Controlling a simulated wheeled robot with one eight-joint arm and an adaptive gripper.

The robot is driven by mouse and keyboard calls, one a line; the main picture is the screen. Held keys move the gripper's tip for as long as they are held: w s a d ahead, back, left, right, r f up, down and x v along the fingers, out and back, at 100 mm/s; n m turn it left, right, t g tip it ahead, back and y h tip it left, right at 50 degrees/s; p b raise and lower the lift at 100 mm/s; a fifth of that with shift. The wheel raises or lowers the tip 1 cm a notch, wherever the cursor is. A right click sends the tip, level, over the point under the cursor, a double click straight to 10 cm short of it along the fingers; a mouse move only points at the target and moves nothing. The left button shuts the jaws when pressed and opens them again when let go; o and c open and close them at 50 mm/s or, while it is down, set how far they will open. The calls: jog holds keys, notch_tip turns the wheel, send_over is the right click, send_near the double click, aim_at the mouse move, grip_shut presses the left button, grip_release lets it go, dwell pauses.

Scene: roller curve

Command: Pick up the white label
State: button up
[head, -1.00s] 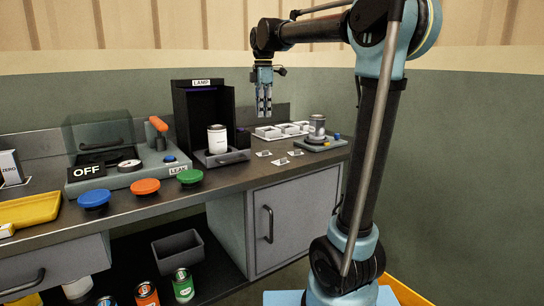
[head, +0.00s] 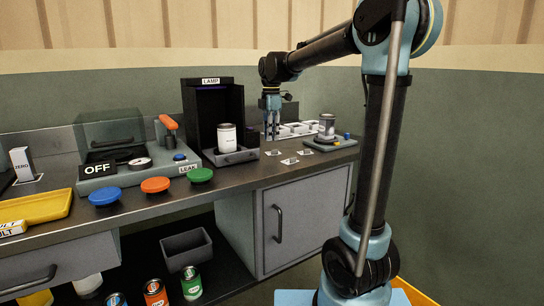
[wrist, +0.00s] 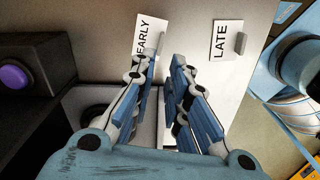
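Small white labels lie on the counter in the head view: a left one (head: 273,153), a front one (head: 290,161) and a right one (head: 305,152). Their print is too small to read there. In the wrist view I see a white label reading EARLY (wrist: 148,35) and one reading LATE (wrist: 227,40), each with a small grey tab. My gripper (head: 272,137) points down over the back of the counter. In the wrist view its fingers (wrist: 160,63) are apart with nothing between them. The left fingertip overlaps the near end of the EARLY label; contact cannot be told.
A white compartment tray (head: 298,129) sits behind the labels. The black lamp box (head: 207,105) with a white can (head: 227,138) stands left. Another can (head: 326,127) stands on a blue-grey base at right. A purple button (wrist: 15,77) is on a dark box.

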aim_at(273, 151)
jog(key=shift+w+d+f, duration=0.1)
jog(key=shift+w+f, duration=0.05)
jog(key=shift+f, duration=2.95)
grip_shut()
